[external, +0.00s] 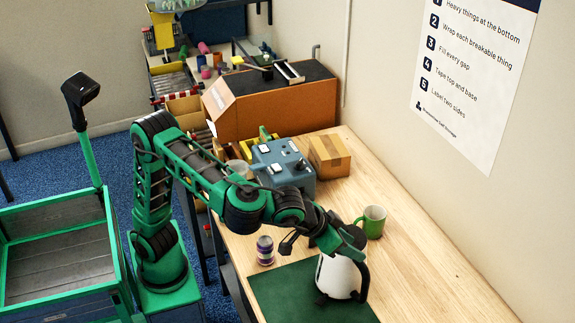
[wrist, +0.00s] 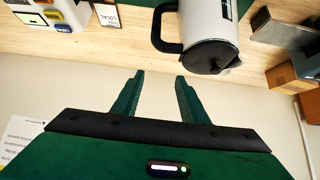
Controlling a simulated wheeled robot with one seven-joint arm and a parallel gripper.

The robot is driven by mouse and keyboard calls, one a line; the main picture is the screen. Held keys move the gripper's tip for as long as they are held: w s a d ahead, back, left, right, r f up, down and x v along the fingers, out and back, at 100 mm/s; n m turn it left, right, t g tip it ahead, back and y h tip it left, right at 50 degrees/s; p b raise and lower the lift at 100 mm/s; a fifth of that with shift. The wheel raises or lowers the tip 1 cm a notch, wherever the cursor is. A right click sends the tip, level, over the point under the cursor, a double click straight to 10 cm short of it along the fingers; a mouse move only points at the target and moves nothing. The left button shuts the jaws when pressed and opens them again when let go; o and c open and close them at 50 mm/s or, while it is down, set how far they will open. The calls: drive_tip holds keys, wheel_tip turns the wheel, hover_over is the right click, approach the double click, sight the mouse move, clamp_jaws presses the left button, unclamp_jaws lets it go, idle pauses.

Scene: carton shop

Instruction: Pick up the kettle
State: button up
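The white kettle (external: 338,276) with a black handle stands upright at the right side of the dark green mat (external: 290,290). In the wrist view the kettle (wrist: 212,35) is at the top, right of centre, with its black lid toward me and its handle on the left. My gripper (wrist: 160,76) is open, with nothing between its fingers. The fingers point toward the handle side and appear apart from the kettle. In the external view my green gripper (external: 347,244) overlaps the kettle's top, and its fingertips are hard to make out.
A green mug (external: 373,221) stands just behind the kettle. A small purple-banded jar (external: 265,250) is left of it. A small carton (external: 328,155) and a blue-grey machine (external: 285,166) stand farther back. The wooden table (external: 435,270) is clear on the right, beside the wall.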

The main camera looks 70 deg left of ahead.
drive_tip(key=shift+t, duration=0.4)
drive_tip(key=w+f, duration=0.1)
drive_tip(key=f, duration=0.4)
drive_tip(key=w+d+f, duration=0.1)
drive_tip(key=w+f, duration=0.1)
drive_tip(key=f, duration=0.3)
drive_tip(key=w+f, duration=0.1)
drive_tip(key=f, duration=0.4)
drive_tip(key=shift+w+d, duration=0.25)
drive_tip(key=shift+d+x, duration=0.2)
drive_tip(key=shift+x, duration=2.55)
clamp_jaws()
drive_tip(key=shift+r, duration=0.15)
